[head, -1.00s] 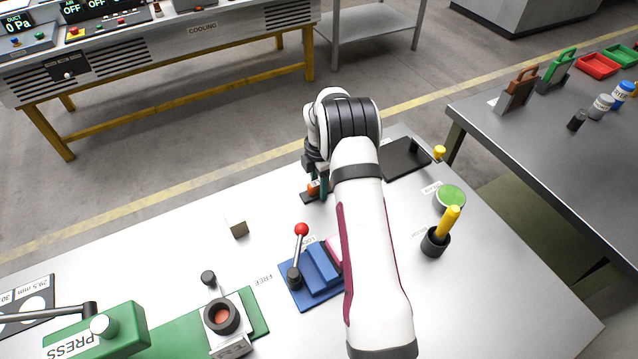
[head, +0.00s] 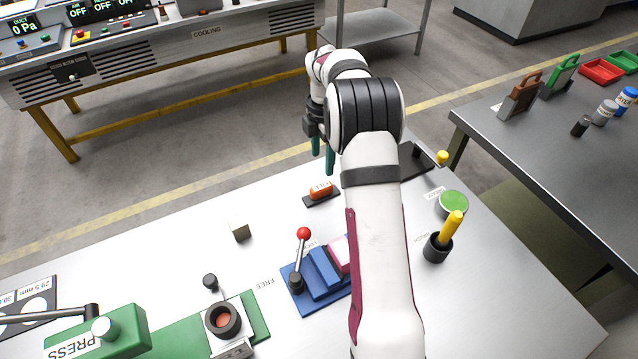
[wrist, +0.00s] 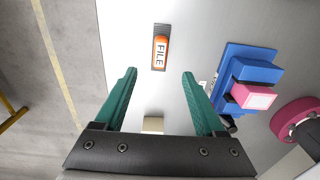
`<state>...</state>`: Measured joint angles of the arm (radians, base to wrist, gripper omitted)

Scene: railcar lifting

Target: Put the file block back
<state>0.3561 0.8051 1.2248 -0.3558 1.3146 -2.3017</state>
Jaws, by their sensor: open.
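The orange file block (head: 321,189), with a white FILE label, rests on a small dark base on the table in the head view. It also shows in the wrist view (wrist: 161,50), near the top centre and beyond the fingertips. My gripper (head: 322,163) is raised above the table, with its teal fingers apart from the block. In the wrist view my gripper (wrist: 159,74) is open, with nothing between the fingers.
A blue vise (head: 318,275) with a pink block (head: 340,254) and red-knobbed lever stands nearer me. A small grey-beige block (head: 240,231) sits left. A black cup with a yellow-handled tool (head: 438,247) stands right. Table between file and vise is clear.

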